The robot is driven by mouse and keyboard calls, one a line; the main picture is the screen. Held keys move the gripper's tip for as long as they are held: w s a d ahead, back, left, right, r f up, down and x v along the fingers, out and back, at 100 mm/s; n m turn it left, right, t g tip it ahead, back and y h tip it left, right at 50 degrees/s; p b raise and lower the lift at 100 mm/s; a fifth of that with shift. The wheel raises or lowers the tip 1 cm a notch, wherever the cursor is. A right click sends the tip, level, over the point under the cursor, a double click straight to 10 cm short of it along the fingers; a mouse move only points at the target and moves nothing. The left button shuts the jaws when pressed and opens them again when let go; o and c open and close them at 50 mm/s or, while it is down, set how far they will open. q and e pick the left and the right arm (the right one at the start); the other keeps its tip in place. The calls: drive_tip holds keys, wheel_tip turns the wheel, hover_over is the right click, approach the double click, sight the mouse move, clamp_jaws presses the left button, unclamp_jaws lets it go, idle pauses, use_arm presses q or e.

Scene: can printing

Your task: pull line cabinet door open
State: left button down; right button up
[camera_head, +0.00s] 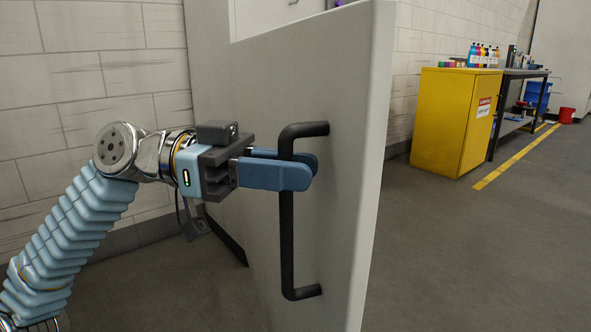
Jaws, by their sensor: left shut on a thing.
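The cabinet door (345,190) is a pale grey panel in the middle of the head view. It stands swung out, with its free edge toward the right. A black bar handle (287,235) is mounted upright on its face. My left gripper (300,170) comes in from the left, and its blue fingers are shut on the upper part of the handle, one finger on each side of the bar. The cabinet's inside is mostly hidden behind the door. My right gripper is not in view.
A yellow cabinet (445,115) with a warning label stands at the back right, with bottles on top. Beside it is a workbench (520,85) with a blue bin (537,95); a red bucket (566,115) is farther off. Grey floor (480,260) right of the door is clear.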

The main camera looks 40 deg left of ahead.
use_arm(q)
drive_tip(key=shift+r, duration=0.1)
drive_tip(key=c, duration=1.2)
unclamp_jaws()
drive_tip(key=p+v, duration=0.1)
drive_tip(key=v, duration=1.3)
drive_tip(key=shift+p, duration=0.4)
drive_tip(key=shift+d, duration=0.1)
